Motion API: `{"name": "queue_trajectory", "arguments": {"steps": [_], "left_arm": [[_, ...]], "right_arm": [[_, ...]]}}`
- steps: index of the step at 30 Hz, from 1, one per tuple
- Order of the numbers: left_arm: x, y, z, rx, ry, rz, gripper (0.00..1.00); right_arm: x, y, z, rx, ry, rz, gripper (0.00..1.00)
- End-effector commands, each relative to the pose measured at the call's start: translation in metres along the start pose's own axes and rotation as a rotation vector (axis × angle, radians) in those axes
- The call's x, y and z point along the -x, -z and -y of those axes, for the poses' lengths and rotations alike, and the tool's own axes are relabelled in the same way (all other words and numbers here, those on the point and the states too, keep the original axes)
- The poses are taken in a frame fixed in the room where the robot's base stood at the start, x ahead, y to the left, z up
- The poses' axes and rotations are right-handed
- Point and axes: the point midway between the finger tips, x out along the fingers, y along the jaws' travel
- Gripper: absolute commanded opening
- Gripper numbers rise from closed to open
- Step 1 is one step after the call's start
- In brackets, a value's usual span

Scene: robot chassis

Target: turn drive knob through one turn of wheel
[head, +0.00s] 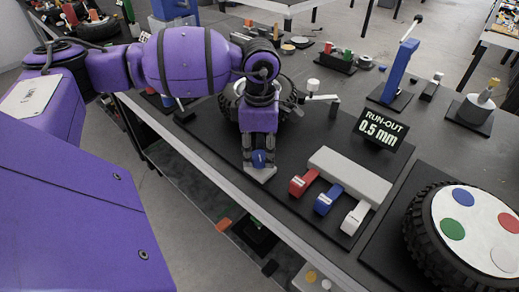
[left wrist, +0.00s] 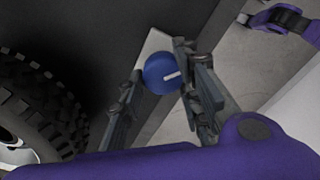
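The drive knob (head: 258,159) is a blue round knob with a white mark, on a light block at the front edge of the dark bench panel. It also shows in the left wrist view (left wrist: 165,74). My left gripper (head: 259,150) is right at the knob, pointing down. In the left wrist view its two fingers (left wrist: 160,62) stand apart, one on each side of the knob, with a narrow gap on the left. Any contact on the right is unclear. The treaded black wheel (left wrist: 38,105) is beside the gripper, partly hidden by my arm in the head view. My right gripper is not in view.
A display (head: 381,131) reads "RUN-OUT 0.5 mm". A grey block (head: 350,172) with red, blue and white levers stands right of the knob. A larger tyre (head: 427,250) with coloured discs is at front right. A metal arm with a white knob (head: 313,86) stands by the wheel.

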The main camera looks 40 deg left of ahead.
Motion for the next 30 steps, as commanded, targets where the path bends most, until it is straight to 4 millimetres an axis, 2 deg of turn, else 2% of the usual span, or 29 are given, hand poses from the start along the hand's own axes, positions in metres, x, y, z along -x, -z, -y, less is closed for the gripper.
{"name": "queue_trajectory", "arguments": {"steps": [1, 4, 15, 22, 23, 24, 26, 30], "left_arm": [[0.0003, 0.0007, -0.0017, 0.002, -0.004, -0.001, 0.18], [0.0004, 0.0008, -0.0021, 0.002, -0.005, -0.001, 0.05], [0.0003, 0.0017, -0.003, 0.176, -0.008, -0.001, 0.05], [0.001, 0.0019, -0.0036, 0.18, -0.01, -0.001, 0.05], [0.001, 0.002, -0.0037, 0.18, -0.01, -0.001, 0.33], [0.0011, 0.002, -0.0038, 0.18, -0.01, -0.001, 0.38], [0.0011, 0.0021, -0.0037, 0.179, -0.01, -0.002, 0.46], [0.0008, 0.0019, -0.0026, 0.177, -0.007, -0.002, 0.47]], "right_arm": [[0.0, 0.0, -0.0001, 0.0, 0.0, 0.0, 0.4], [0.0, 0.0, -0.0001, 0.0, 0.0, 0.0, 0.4], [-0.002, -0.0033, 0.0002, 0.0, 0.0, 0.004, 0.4], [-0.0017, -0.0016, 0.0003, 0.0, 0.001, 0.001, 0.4], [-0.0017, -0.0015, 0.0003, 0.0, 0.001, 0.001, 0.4], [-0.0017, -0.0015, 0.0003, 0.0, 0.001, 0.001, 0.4], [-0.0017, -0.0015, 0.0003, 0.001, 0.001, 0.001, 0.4], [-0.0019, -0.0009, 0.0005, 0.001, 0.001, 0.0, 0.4]]}}
